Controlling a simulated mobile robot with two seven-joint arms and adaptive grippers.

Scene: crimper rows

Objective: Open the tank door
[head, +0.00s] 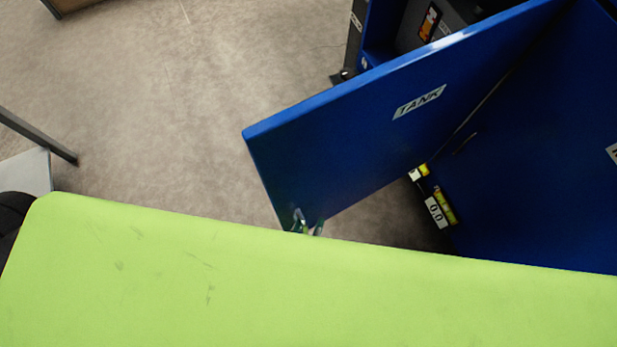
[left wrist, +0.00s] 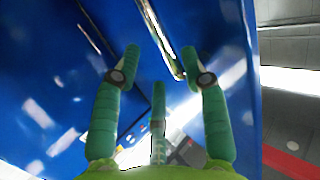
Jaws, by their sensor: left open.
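The blue tank door (head: 350,130), labelled TANK, stands swung out at an angle from the blue cabinet (head: 550,160). Part of the inside shows behind its top edge. My left gripper (head: 308,224) is by the door's lower left corner, mostly hidden by the lime-green shape in front. In the left wrist view, the green fingers of my left gripper (left wrist: 160,62) are spread open before a blue panel. A shiny metal bar handle (left wrist: 160,38) runs between the two upper fingertips, closer to the right one. Contact cannot be told. My right gripper does not show.
A dark unit with an orange label (head: 430,22) sits inside the opening. A small 0.0 label and yellow strip (head: 440,207) are low on the cabinet. Grey-brown floor (head: 170,110) left of the door is clear. A table corner (head: 40,150) is at far left.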

